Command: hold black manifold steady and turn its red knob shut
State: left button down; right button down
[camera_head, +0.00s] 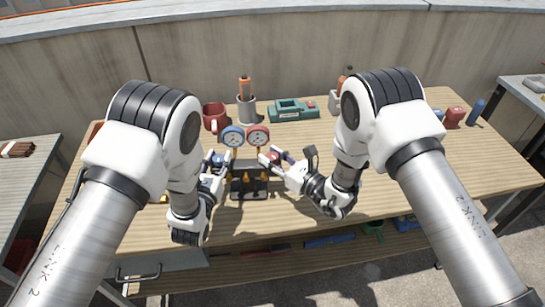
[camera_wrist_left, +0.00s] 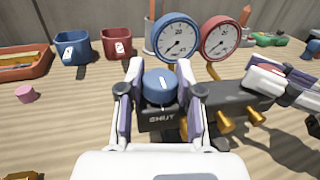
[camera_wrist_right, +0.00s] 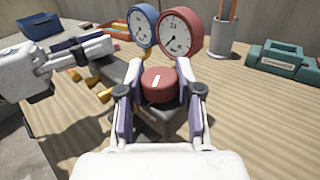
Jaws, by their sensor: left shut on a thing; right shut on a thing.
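The black manifold (camera_head: 249,184) stands on the wooden table, with a blue gauge (camera_head: 232,136) and a red gauge (camera_head: 258,136) above it and brass fittings along its front. In the left wrist view, my left gripper (camera_wrist_left: 161,88) is shut on the manifold's blue knob (camera_wrist_left: 160,90), above the word SHUT on the black body (camera_wrist_left: 160,117). In the right wrist view, my right gripper (camera_wrist_right: 159,84) is shut on the red knob (camera_wrist_right: 159,89) at the other end. Its white mark is slightly tilted. The lettering below the red knob is not visible.
Behind the manifold stand a red mug (camera_head: 213,117), a grey cup (camera_head: 246,111) holding an orange-handled tool, and a green case (camera_head: 294,110). A pink cylinder (camera_wrist_left: 25,93) and an orange tray (camera_wrist_left: 24,64) lie left.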

jog(key=shift+m+t+h, duration=0.8)
jog(key=shift+m+h, duration=0.1)
jog(key=shift+h, duration=0.2)
jog(key=c, duration=0.7)
grip_release()
jog(key=shift+c, duration=0.2)
jog(key=v, duration=1.2)
jog(key=shift+f, duration=0.1)
